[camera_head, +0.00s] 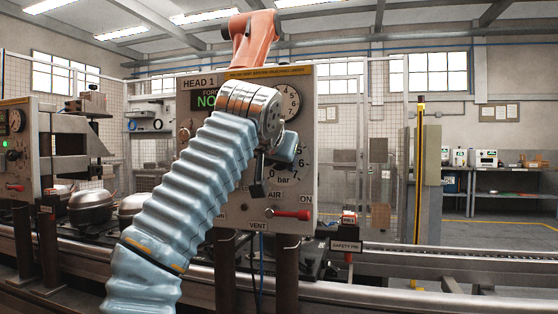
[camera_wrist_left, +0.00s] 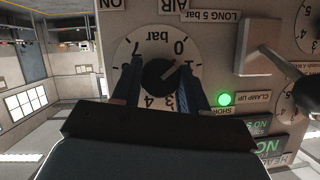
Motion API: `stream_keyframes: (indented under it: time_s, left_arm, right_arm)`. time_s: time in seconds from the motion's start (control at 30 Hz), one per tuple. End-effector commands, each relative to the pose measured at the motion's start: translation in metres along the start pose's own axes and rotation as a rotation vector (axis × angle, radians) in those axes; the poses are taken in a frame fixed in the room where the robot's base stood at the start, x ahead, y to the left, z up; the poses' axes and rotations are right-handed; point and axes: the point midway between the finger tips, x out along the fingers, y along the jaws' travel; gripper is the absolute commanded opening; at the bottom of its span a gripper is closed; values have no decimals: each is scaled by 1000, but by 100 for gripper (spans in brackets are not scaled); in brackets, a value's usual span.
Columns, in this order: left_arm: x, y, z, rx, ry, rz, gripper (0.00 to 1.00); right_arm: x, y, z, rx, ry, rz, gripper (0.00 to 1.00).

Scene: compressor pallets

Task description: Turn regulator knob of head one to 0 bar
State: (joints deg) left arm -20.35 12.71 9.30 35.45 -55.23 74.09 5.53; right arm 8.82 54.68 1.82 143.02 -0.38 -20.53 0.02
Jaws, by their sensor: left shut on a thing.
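The head one panel (camera_head: 225,205), marked HEAD 1, stands in the middle of the head view. In the left wrist view its black regulator knob (camera_wrist_left: 158,76) sits in a white dial (camera_wrist_left: 126,54) with bar numbers, seen upside down. The knob's pointed end appears to face upper right, near the 0 and 1 marks; the exact reading is unclear. My left gripper (camera_wrist_left: 161,73) has its two fingers on either side of the knob and is shut on it. In the head view my arm hides the knob and part of the dial. My right gripper is not in view.
A gauge (camera_head: 291,102) is above the dial, and a red lever (camera_head: 292,214) below it. A green lamp (camera_wrist_left: 224,99) glows beside the dial, near a grey lever (camera_wrist_left: 258,45). A red safety pin (camera_head: 348,220) stands right of the panel. Another panel (camera_head: 16,150) is at far left.

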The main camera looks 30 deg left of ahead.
Motion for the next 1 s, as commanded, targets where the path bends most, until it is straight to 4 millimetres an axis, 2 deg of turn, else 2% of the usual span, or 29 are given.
stream_keyframes:
  time_s: [0.4, 0.97, 1.0]
  left_arm:
    - [2, 0, 2, -173, -7, 72, 13]
    - [2, 1, 2, -198, -7, 83, 13]
    - [2, 1, 2, -198, -7, 83, 50]
  right_arm:
    - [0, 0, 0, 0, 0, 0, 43]
    - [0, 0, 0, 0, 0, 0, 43]
    - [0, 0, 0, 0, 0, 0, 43]
